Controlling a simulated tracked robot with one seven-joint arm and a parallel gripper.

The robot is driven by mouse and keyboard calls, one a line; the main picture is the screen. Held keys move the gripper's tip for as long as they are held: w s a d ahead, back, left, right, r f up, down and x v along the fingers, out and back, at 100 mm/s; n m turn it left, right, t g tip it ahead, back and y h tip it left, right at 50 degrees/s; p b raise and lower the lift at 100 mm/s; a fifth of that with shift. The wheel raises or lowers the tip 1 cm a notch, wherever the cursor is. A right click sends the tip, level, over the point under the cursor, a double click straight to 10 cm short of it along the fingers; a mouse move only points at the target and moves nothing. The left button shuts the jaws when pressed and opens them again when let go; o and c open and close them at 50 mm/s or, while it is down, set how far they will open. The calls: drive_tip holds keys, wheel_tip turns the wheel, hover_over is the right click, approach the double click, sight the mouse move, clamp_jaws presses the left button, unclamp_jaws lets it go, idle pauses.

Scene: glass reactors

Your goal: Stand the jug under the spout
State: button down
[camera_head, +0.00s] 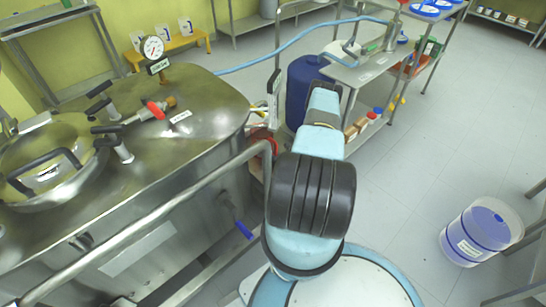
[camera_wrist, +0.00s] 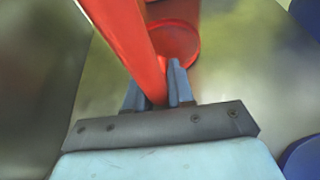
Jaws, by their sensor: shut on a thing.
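In the wrist view my gripper (camera_wrist: 155,92) is shut on a red piece, which looks like part of the red jug (camera_wrist: 128,35). A slanted red bar rises from between the fingers, with a round red part (camera_wrist: 182,42) behind it. The jug's full shape and tilt cannot be told. In the head view my arm hides the gripper. A bit of red (camera_head: 264,138) shows left of the arm, beside the steel tank (camera_head: 205,130); I cannot tell if it is the jug. A blue-handled valve (camera_head: 237,222) sticks out low on the tank's side. The spout is not clearly seen.
A steel rail (camera_head: 150,222) runs along the tank's front. A dark blue drum (camera_head: 303,85) stands behind my arm, next to a shelf trolley (camera_head: 370,70). A blue-and-white bucket (camera_head: 482,232) stands at the right. The floor between is clear.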

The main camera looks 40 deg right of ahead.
drive_tip(key=c, duration=1)
unclamp_jaws()
drive_tip(key=v, duration=1.2)
